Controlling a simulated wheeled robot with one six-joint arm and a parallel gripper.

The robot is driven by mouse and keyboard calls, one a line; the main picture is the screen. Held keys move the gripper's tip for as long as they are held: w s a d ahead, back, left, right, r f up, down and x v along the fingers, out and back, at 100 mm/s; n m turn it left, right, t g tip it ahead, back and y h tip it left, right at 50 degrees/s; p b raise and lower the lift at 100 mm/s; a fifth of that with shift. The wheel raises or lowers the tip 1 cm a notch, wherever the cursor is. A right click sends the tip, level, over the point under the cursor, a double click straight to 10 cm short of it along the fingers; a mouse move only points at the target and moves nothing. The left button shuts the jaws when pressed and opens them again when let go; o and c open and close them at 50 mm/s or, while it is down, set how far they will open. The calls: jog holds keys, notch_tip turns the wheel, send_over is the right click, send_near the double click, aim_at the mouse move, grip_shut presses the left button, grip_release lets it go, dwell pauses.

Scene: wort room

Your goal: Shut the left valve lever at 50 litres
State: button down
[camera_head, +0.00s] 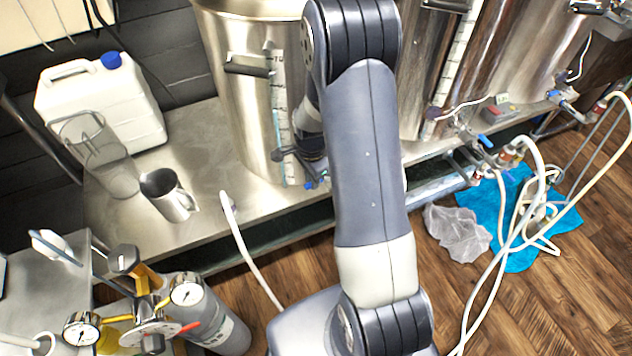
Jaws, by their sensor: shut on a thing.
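The left steel kettle (232,95) stands on the steel bench, with a sight tube and scale (281,140) on its front. The tube holds bluish liquid; the marks are too small to read for an exact level. Small blue parts of the left valve lever (310,185) show low on the kettle, at the bench's front edge. My gripper (308,172) is at this valve, shut on the lever. My own arm hides much of the gripper and valve, so I cannot tell the lever's angle.
A white jug (100,105), clear pitcher (95,150) and steel cup (168,195) stand left on the bench. A gas bottle with gauges (205,310) stands front left. More kettles, hoses (500,250) and a blue cloth (520,255) are right.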

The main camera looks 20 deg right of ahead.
jog(key=shift+w+m, duration=0.6)
jog(key=shift+m, duration=0.3)
jog(key=c, duration=1.4)
grip_release()
jog(key=shift+o, duration=0.2)
jog(key=shift+r, duration=0.1)
notch_tip(320, 180, up, 11)
jog(key=shift+p, duration=0.45)
jog(key=shift+f, duration=0.2)
